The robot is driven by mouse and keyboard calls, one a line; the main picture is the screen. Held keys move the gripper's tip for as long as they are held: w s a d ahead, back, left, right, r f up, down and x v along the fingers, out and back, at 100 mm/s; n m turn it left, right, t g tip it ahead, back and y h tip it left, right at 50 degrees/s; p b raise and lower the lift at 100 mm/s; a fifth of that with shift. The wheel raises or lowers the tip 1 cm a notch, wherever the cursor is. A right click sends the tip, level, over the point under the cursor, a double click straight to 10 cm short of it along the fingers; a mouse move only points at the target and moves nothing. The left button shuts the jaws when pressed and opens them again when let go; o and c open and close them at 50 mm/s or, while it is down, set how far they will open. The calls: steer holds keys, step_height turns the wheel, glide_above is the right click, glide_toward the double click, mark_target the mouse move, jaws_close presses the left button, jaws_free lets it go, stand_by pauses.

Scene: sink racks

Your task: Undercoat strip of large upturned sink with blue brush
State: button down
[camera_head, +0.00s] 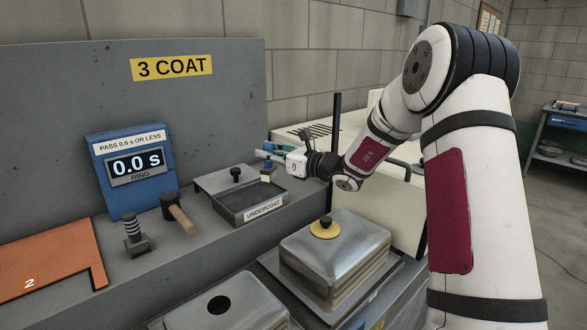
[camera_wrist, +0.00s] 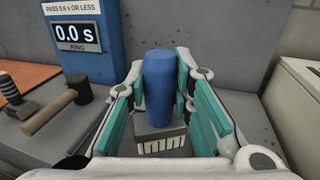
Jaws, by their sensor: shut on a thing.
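My gripper (camera_head: 271,154) is shut on the blue brush (camera_wrist: 158,85), with a teal pad on each side of its handle. The brush has a blue handle, a grey ferrule and pale bristles pointing down. In the head view the brush (camera_head: 267,168) is small and partly hidden, near the back right of the UNDERCOAT tray (camera_head: 263,215). I cannot tell whether its bristles touch anything. An upturned metal sink (camera_head: 335,262) with a yellow disc and black knob on top stands in front. A second upturned sink (camera_head: 240,315) with a round hole is cut off by the bottom edge.
A metal lid with a black knob (camera_head: 235,175) lies at the tray's back left. A blue timer box (camera_head: 133,175) reading 0.0 s, a wooden-handled mallet (camera_head: 178,212) and a ribbed black stand (camera_head: 134,236) are left of the tray. An orange plate (camera_head: 50,270) lies far left.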

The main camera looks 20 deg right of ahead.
steer(key=w+a+n+g+y+b, duration=0.1)
steer(key=w+a+n+g+y, duration=0.15)
steer(key=a+y, duration=0.2)
steer(key=shift+n+g+h, duration=0.25)
steer(key=shift+n+g, duration=0.2)
steer(key=shift+s+a+f+b, duration=0.1)
steer(key=shift+a+f+b, duration=0.1)
steer(key=shift+f+b, duration=0.95)
steer(key=shift+s+a+f+b, duration=0.15)
steer(key=shift+f+b, duration=0.65)
steer(key=shift+f, duration=0.6)
steer(key=shift+w+f, duration=0.1)
steer(key=shift+f, duration=0.45)
steer(key=shift+r, duration=0.1)
step_height(320, 180, up, 7)
steer(key=p, duration=0.3)
steer(key=shift+p, duration=0.35)
